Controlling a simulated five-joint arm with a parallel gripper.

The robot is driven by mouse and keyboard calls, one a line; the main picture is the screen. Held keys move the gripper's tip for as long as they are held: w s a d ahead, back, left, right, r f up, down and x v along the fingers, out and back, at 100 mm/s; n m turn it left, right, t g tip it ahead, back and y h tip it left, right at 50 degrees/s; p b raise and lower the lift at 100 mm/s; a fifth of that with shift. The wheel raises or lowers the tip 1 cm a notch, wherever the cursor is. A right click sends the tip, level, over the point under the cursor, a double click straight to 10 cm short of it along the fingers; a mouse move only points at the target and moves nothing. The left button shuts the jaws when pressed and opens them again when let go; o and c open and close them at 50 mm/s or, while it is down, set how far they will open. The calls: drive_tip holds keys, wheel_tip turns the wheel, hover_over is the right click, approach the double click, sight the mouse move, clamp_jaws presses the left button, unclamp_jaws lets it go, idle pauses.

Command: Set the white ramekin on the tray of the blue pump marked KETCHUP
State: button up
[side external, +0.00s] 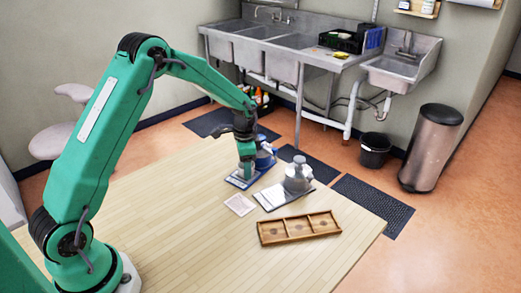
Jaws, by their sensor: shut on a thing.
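My gripper (246,172) points down at the blue pump's tray (238,184), just left of the blue pump (265,154). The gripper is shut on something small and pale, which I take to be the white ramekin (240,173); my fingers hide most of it. It is low over the tray or on it; I cannot tell whether it touches. The blue pump stands at the far end of its tray, partly hidden behind my gripper. Any KETCHUP marking is too small to read.
A grey pump (298,172) stands on its own tray (272,197) close to the right. A wooden holder with three compartments (299,228) lies nearer the table's right edge. A pale pinkish square (239,204) lies in front. The table's (190,240) near part is clear.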

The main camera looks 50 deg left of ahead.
drive_tip(key=shift+f, duration=0.15)
drive_tip(key=o, duration=1)
drive_tip(key=shift+r, duration=6.2)
